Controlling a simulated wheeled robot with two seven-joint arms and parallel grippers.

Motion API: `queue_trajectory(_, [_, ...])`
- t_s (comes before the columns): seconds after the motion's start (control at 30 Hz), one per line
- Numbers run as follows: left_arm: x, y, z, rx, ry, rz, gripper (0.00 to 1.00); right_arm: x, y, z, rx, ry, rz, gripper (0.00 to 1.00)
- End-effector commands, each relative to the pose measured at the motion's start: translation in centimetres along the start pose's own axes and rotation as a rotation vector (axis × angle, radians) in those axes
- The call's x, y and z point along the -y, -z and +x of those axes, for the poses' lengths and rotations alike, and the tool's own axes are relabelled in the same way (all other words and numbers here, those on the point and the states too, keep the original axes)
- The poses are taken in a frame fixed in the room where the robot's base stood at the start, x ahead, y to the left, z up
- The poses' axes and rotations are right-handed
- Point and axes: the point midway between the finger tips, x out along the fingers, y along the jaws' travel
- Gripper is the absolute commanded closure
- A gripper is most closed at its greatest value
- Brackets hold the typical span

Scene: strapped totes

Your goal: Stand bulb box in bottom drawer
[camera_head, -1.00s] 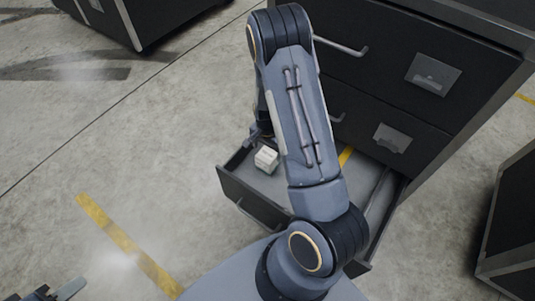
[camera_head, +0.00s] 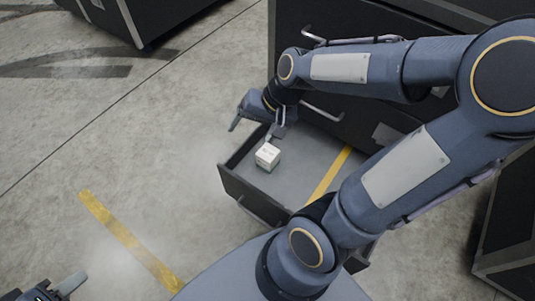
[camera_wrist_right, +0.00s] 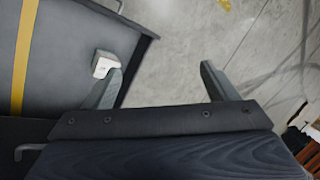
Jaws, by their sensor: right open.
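The bulb box (camera_head: 267,155), small and white with a greenish lower edge, rests on the floor of the open bottom drawer (camera_head: 300,172), near its left end in the head view. It appears to stand upright. My right gripper (camera_head: 251,134) is open and empty over the drawer's left edge, with one finger right behind the box. In the right wrist view the box (camera_wrist_right: 104,63) shows beside the left finger of the gripper (camera_wrist_right: 160,73), not between the fingers; touching or apart I cannot tell. My left gripper (camera_head: 62,290) is partly cut off at the bottom left.
A yellow stripe (camera_head: 328,178) runs across the drawer floor, and the drawer right of the box is clear. The dark cabinet (camera_head: 300,70) rises behind my right arm. Another dark cabinet (camera_head: 500,235) stands at the right. Open concrete floor lies left of the drawer.

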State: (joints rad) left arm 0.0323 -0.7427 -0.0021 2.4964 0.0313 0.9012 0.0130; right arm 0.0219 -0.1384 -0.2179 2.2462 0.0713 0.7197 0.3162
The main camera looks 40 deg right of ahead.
Motion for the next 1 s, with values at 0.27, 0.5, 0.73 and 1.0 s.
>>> queue_trajectory(0.27, [0.0,0.0,0.0,0.0,0.0,0.0,0.64,0.3,-7.5,-5.4,-0.101,0.075,-0.376,0.2])
queue_trajectory(0.5, [0.0,0.0,0.0,0.0,0.0,0.0,0.64,-0.4,-10.4,-6.2,-0.152,0.064,-0.532,0.2])
queue_trajectory(0.73, [0.0,0.0,0.0,0.0,0.0,0.0,0.64,-0.5,-10.7,-6.3,-0.156,0.062,-0.545,0.2])
queue_trajectory(1.0, [-0.5,0.5,-1.0,0.0,0.0,0.0,0.64,0.1,-10.6,-7.4,-0.156,0.063,-0.543,0.2])
